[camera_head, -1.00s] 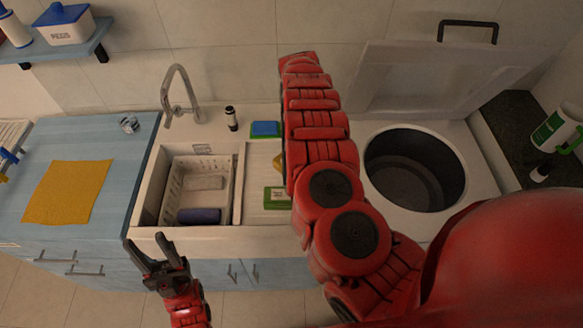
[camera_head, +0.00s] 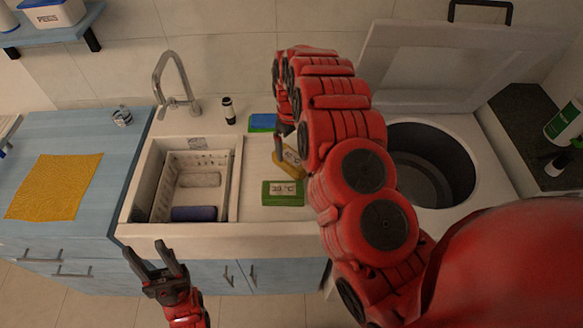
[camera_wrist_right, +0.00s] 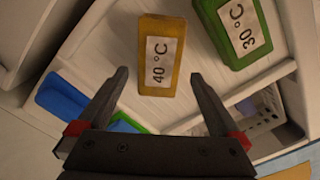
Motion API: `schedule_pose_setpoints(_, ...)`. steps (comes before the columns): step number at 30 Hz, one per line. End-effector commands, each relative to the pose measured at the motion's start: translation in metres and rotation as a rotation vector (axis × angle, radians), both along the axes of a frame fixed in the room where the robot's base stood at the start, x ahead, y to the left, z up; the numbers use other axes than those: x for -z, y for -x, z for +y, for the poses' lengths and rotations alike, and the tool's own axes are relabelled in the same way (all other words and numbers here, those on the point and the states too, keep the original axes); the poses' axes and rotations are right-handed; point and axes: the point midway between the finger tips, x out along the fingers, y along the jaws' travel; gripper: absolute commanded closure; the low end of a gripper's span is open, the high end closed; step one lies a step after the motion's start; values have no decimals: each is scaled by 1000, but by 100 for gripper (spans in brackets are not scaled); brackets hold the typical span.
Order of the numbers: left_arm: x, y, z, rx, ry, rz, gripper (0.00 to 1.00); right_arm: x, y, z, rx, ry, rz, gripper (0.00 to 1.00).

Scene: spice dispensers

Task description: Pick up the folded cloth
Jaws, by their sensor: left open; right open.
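An orange cloth (camera_head: 55,187) lies flat on the blue counter at the left. A yellow block labelled 40 °C (camera_head: 288,163) lies on the white drainboard, partly hidden by my right arm; it also shows in the right wrist view (camera_wrist_right: 160,55). My right gripper (camera_wrist_right: 160,76) is open and empty, with the yellow block ahead between its fingertips; I cannot tell whether they touch it. My left gripper (camera_head: 147,250) is open and empty in front of the sink. A pale roll (camera_head: 200,180) and a dark blue roll (camera_head: 194,213) lie in the basket; whether they are cloth is unclear.
A green block labelled 30 °C (camera_wrist_right: 239,30) lies beside the yellow one. A blue block (camera_head: 262,122) lies behind. The white basket (camera_head: 233,175) sits in the sink, with a faucet (camera_head: 172,85) behind. An open round tub (camera_head: 430,170) is at the right.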

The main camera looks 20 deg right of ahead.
Motion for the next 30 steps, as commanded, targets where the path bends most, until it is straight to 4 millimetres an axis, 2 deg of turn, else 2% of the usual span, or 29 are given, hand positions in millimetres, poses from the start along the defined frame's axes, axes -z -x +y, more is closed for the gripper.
schedule_pose_setpoints(8, -13, 0, 0, 0, 0, 0, 50, 11, 0, 0, -1, 0, -4, 0)
schedule_pose_setpoints(14, -33, 0, 0, 0, 0, 0, 50, 33, 5, -3, -1, 3, -3, 0)
schedule_pose_setpoints(19, -37, 0, 0, 0, 0, 0, 50, 51, 4, -3, 0, 3, -3, 0)
schedule_pose_setpoints(30, -37, 0, 0, 0, 0, 0, 50, 59, 3, -2, -1, 1, -5, 0)
